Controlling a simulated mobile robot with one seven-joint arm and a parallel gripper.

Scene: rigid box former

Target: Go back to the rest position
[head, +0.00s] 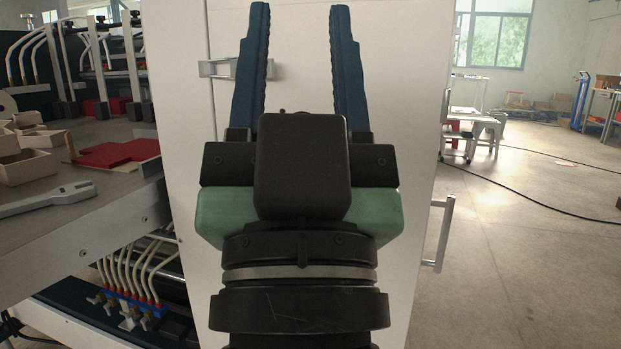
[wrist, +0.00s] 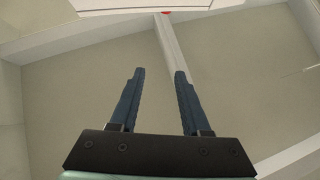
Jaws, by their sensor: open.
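My gripper (head: 300,60) is raised in the middle of the head view, its two dark blue fingers pointing up and well apart. Nothing is between the fingers. Behind it stands a large white cabinet panel (head: 405,240) with a small metal latch (head: 228,68) at its upper left. In the wrist view my gripper (wrist: 157,75) is also open and empty. Beyond it the wrist view shows only plain beige and white surfaces, with a small red spot at the top edge.
A handle (head: 443,232) sticks out at the cabinet's right. The floor (head: 530,240) at the right is mostly free, with cables across it.

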